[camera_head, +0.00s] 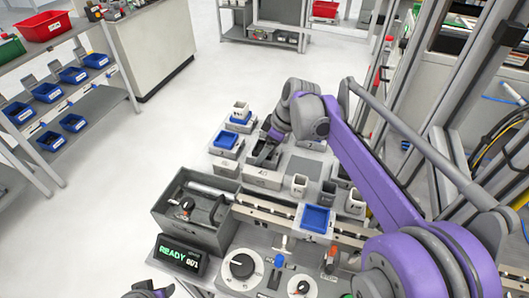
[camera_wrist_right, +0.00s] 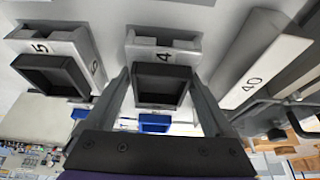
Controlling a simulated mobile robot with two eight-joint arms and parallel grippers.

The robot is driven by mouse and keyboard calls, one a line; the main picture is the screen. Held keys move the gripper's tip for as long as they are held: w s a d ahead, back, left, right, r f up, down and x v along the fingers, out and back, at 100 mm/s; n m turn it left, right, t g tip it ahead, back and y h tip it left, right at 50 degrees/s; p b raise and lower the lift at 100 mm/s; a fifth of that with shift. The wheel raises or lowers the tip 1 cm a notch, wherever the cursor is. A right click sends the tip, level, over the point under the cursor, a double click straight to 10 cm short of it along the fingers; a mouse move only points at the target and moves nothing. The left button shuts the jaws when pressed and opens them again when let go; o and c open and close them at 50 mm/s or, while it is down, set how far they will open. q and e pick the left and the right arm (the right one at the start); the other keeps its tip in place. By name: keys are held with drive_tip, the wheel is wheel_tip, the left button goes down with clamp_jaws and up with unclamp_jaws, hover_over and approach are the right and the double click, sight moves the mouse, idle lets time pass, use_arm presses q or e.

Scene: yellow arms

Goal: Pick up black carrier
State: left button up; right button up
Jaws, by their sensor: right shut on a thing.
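The black carrier (camera_wrist_right: 162,86) is an open square dark tray. In the right wrist view it sits between the two fingers of my right gripper (camera_wrist_right: 160,76), in front of a light block marked 4. My right gripper (camera_head: 266,143) is shut on it; in the head view the purple arm reaches in from the right, and the carrier (camera_head: 264,156) shows partly below the fingers. A second black carrier (camera_wrist_right: 52,74) is at the block marked 5. A dark part of my left gripper (camera_head: 148,291) shows at the bottom edge of the head view, mostly cut off.
A grey bin (camera_head: 188,230), a READY display (camera_head: 181,257) and a blue tray (camera_head: 315,218) are nearer. A block marked 40 (camera_wrist_right: 258,62) is close on the right. Open floor lies left.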

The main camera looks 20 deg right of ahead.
drive_tip(key=c, duration=0.5)
drive_tip(key=shift+o, duration=0.2)
drive_tip(key=shift+r, duration=0.15)
